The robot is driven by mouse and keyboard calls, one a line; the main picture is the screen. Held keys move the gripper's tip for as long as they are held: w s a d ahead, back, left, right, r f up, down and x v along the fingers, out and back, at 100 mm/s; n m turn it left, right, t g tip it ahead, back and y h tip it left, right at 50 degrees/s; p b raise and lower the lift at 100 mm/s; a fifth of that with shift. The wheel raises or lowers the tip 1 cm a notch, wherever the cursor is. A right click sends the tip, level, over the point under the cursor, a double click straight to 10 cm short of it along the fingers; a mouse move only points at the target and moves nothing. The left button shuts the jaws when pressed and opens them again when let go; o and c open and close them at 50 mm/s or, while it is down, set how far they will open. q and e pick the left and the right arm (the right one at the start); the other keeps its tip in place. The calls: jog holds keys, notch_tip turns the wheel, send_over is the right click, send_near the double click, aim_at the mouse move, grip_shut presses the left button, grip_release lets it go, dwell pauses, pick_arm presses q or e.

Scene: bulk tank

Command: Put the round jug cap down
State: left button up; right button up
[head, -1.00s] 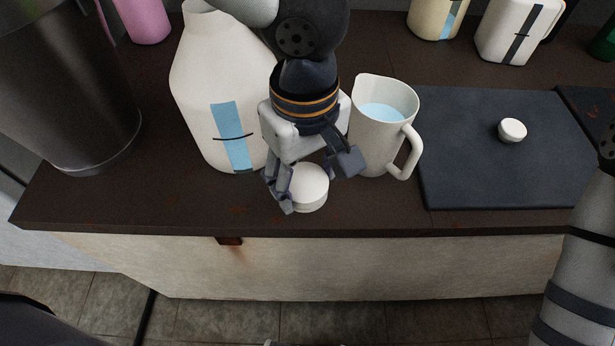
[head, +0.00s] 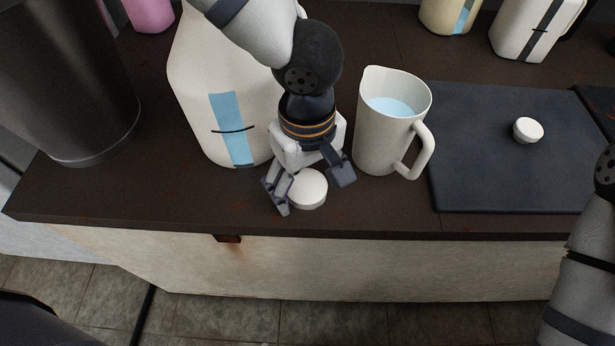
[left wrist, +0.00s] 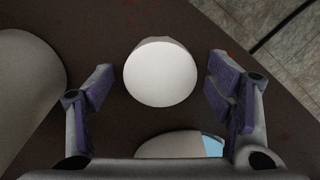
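The round jug cap (head: 307,188) is a white disc at the front of the dark counter, between the large white jug (head: 207,95) and the pitcher. It appears to rest on the counter. My left gripper (head: 309,186) is over it, pointing down, with its fingers spread on either side. In the left wrist view, the cap (left wrist: 160,73) lies between the two fingers, with a clear gap on each side. My right gripper is out of view; only part of that arm shows at the right edge.
A white pitcher (head: 382,148) of blue liquid stands close right of the left gripper. A dark mat (head: 490,175) farther right bears a small white knob-like piece (head: 528,130). A metal cylinder (head: 75,90) stands at left. The counter's front edge is just below the cap.

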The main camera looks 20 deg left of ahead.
aim_at(307, 186)
pick_arm(q)
jog(key=shift+r, duration=0.1)
notch_tip(307, 186, up, 12)
jog(key=p, duration=0.2)
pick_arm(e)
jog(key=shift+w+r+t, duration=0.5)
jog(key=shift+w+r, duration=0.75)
